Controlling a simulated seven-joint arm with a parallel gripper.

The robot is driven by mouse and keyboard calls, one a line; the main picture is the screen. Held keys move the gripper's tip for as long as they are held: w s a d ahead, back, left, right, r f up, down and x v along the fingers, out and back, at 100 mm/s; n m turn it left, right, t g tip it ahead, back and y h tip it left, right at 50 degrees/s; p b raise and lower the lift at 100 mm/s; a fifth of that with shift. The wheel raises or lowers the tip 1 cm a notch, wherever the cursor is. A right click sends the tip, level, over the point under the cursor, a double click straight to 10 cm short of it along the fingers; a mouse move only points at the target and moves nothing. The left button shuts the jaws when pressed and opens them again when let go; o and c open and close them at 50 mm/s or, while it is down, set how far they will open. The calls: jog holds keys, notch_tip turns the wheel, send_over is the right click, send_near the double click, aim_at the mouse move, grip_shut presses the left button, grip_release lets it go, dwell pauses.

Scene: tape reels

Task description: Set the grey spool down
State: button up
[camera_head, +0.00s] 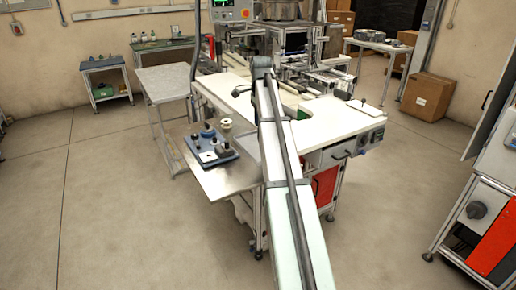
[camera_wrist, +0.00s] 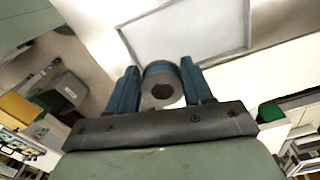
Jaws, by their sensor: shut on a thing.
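In the wrist view, the grey spool (camera_wrist: 162,92) sits between the two blue fingers of my gripper (camera_wrist: 159,72). It is a short grey cylinder with a dark central hole and a blue band. My gripper is shut on it, over or near the white worktop beside a grey rectangular panel with a pale rim (camera_wrist: 190,28). I cannot tell the gap beneath the spool. In the head view my arm reaches over the white table (camera_head: 335,115), and the spool cannot be made out there.
A blue board (camera_head: 222,160) with several dark and pale pieces stands on the metal side shelf (camera_head: 225,183). A cream spool (camera_head: 226,124) is behind it. A green block (camera_wrist: 271,113) is at the right of the wrist view. The white table's right part looks mostly clear.

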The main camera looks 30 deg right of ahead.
jog(key=shift+m, duration=0.5)
jog(key=shift+f, duration=5)
jog(key=shift+f, duration=0.15)
jog(key=o, duration=1.1)
notch_tip(320, 180, up, 12)
jog(key=shift+r, duration=0.15)
